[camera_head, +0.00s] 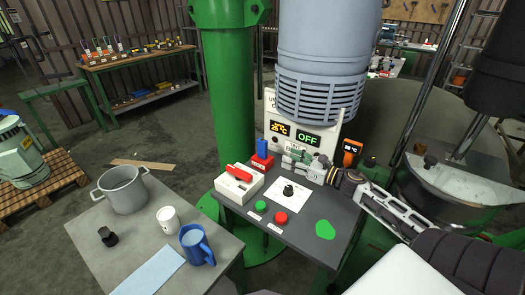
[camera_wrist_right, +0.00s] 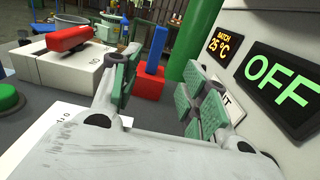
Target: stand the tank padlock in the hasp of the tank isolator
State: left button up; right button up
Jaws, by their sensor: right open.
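A red block with a blue upright part (camera_head: 262,157), which looks like the tank padlock or its holder, stands at the back of the grey panel table. In the right wrist view the red block (camera_wrist_right: 147,88) stands upright beyond my fingers. The tank isolator (camera_head: 238,184) is a white box with a red handle, left of it; in the right wrist view it (camera_wrist_right: 67,60) is at upper left. I cannot make out the hasp. My right gripper (camera_head: 292,160) is open, right of the red block, with its green-padded fingers apart (camera_wrist_right: 165,82) and nothing between them. My left gripper is out of view.
A white plate with a black knob (camera_head: 288,191), a green button (camera_head: 261,207) and a red button (camera_head: 281,218) lie in front. The display panel reading OFF (camera_head: 308,138) stands close behind my gripper. A left table holds a pot (camera_head: 123,190), a white cup (camera_head: 168,219) and a blue jug (camera_head: 196,245).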

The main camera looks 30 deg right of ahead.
aim_at(267, 149)
jog(key=shift+x, duration=3.9)
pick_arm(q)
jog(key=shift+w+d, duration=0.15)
pick_arm(e)
jog(key=shift+w, duration=0.15)
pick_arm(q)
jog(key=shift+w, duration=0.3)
